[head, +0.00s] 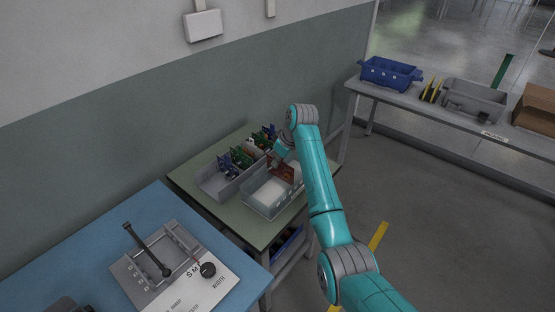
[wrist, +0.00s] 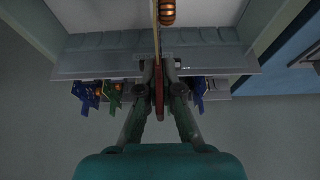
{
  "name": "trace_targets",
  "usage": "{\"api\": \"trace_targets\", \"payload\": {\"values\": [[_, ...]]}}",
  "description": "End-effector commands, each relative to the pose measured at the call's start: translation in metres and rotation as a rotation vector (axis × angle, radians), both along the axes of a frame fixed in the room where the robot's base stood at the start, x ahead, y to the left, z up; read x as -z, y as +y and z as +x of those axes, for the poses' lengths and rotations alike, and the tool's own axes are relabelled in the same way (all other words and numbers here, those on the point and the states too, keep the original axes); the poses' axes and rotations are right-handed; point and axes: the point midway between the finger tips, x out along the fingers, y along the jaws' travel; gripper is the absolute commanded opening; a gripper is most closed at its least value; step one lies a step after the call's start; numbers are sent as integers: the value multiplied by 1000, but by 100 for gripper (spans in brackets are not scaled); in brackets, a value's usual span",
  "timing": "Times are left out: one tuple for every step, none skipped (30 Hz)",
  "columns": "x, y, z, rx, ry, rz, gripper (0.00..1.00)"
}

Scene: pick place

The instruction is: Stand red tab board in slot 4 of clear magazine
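My gripper (head: 282,151) is shut on the red tab board (head: 284,171), which hangs upright below it, at the far right end of the clear magazine (head: 262,206). In the wrist view my gripper (wrist: 162,78) has its fingers on both sides of the board (wrist: 155,28), seen edge-on with its red tab between them. The magazine's slotted wall (wrist: 95,66) crosses under the fingers. I cannot tell which slot the board lines up with, or whether its lower edge is inside one.
A grey bin (head: 213,188) with blue and green boards stands beside the magazine, towards the wall. A blue-topped table (head: 60,255) with a metal fixture (head: 155,262) is at the front left. A far bench holds a blue crate (head: 389,74) and a grey crate (head: 474,100).

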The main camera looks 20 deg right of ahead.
Motion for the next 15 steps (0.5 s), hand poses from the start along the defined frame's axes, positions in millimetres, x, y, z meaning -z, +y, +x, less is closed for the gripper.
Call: {"api": "trace_targets", "payload": {"values": [[2,0,0,0,0,0,0],[3,0,0,0,0,0,0],[5,0,0,0,0,0,0],[5,0,0,0,0,0,0],[6,0,0,0,0,0,0],[6,0,0,0,0,0,0],[7,0,0,0,0,0,0],[7,0,0,0,-1,-1,0],[7,0,0,0,-1,-1,0],[7,0,0,0,-1,0,0],[7,0,0,0,-1,1,0],[7,0,0,0,0,0,0],[7,0,0,0,0,0,0],[7,0,0,0,0,0,0],[7,0,0,0,0,0,0]]}}
